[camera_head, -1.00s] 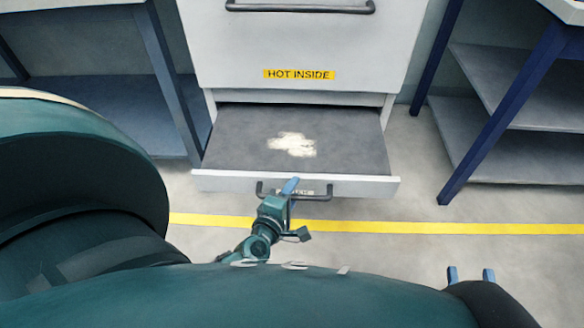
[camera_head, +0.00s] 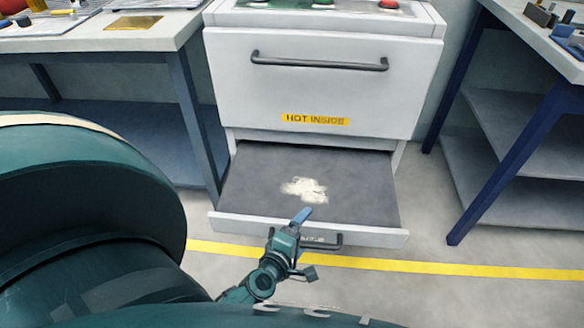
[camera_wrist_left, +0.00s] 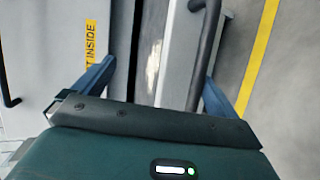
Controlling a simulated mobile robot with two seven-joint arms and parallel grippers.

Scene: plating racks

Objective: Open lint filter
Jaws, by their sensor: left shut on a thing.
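The lint filter drawer (camera_head: 240,180) is pulled out below the white machine, with its grey surface and a pale lint patch (camera_head: 305,188) showing. Its dark bar handle (camera_head: 332,243) is on the light front panel (camera_head: 375,236). My left gripper (camera_head: 301,219) is at the handle, shut on it; the gripper partly hides the handle and its label. In the left wrist view the handle (camera_wrist_left: 207,50) and the drawer front lie between my two blue fingers. My right gripper is not in view.
The white machine (camera_head: 225,80) has an upper handle and a yellow HOT INSIDE label (camera_head: 315,120). Tables with blue legs stand left (camera_head: 60,45) and right (camera_head: 515,20). A yellow line (camera_head: 440,267) crosses open floor in front of the drawer.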

